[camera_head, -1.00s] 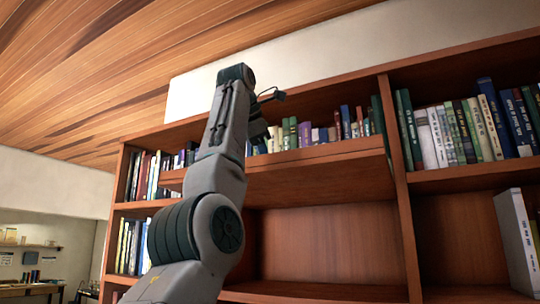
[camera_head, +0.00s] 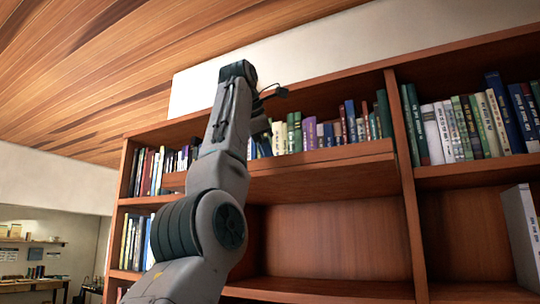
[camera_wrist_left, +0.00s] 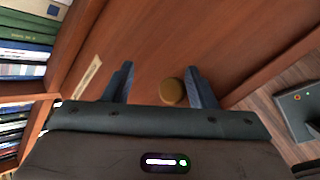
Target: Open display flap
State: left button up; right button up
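The display flap seems to be the wide wooden board (camera_head: 325,178) below the middle row of books in the head view. It juts out from the bookcase, and an empty wooden compartment shows beneath it. In the left wrist view a wooden panel (camera_wrist_left: 225,40) carries a round brass knob (camera_wrist_left: 172,92) and a pale label strip (camera_wrist_left: 88,77). My left gripper (camera_wrist_left: 160,70) is open, with the knob between its fingers, closer to the right one. A gap shows on the left, and contact cannot be told. My right gripper is out of view.
Books (camera_head: 335,128) stand in a row just above the board. More books (camera_head: 470,125) fill the right bay, and others (camera_head: 150,170) fill the left. An upright divider (camera_head: 405,190) borders the board's right end. A white book (camera_head: 522,235) stands at the lower right.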

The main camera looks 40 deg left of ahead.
pick_arm(q)
jog(key=p+v, duration=0.3)
jog(key=v, duration=0.8)
jog(key=shift+w+f, duration=0.1)
